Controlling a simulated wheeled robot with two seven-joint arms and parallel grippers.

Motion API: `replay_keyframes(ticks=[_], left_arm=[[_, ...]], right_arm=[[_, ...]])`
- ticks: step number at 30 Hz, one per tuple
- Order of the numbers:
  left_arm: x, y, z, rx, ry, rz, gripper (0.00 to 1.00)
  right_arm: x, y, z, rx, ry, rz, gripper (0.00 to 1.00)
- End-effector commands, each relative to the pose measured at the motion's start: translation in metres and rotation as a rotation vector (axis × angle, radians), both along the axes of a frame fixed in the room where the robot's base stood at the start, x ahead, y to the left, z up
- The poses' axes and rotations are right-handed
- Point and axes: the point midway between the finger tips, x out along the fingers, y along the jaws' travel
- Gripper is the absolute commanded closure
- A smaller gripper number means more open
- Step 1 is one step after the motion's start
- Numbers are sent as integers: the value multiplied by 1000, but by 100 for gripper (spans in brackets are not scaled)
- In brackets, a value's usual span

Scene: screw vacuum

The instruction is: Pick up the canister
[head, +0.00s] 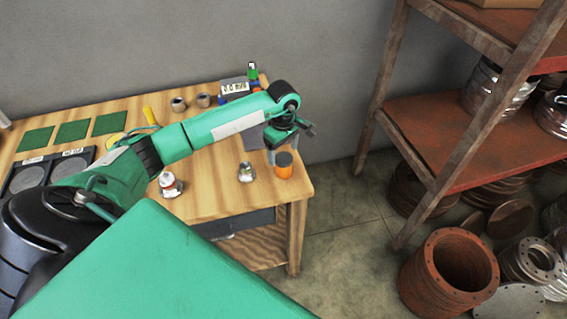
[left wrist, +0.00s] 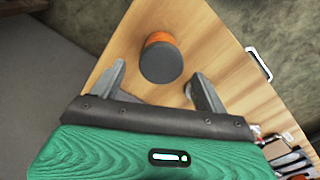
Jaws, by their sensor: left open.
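The canister (head: 284,165) is a small orange cylinder with a dark grey lid, upright near the right front corner of the wooden table. In the left wrist view the canister (left wrist: 161,61) shows from above, its dark lid between and slightly beyond the fingertips. My left gripper (head: 283,137) hangs above and just behind the canister in the head view. The left gripper (left wrist: 159,72) is open and empty, with a finger on each side of the canister in the wrist picture; I see no contact. My right gripper is out of view.
The wooden table (head: 222,204) holds two small jar-like items (head: 170,184) (head: 246,172) left of the canister. Green squares (head: 73,131) and a dark tray lie at left. A rusty shelf (head: 480,135) stands at right, with open floor between.

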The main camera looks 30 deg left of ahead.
Motion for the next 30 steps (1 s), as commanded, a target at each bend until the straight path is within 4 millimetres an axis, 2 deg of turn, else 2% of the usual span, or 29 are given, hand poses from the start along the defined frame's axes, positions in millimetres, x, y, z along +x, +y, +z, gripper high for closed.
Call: replay_keyframes(ticks=[8, 13, 18, 26, 30], left_arm=[[-1, -2, -20, -2, 1, 1, 24], [-4, -7, -43, -3, 5, 2, 24], [-2, -5, -64, -1, 0, 3, 24], [-2, -5, -68, 0, -2, 1, 24], [-2, -5, -67, 0, -1, 1, 49]], right_arm=[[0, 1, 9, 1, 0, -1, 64], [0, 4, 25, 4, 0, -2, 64], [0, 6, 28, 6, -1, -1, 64], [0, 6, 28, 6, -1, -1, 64], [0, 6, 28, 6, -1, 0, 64]])
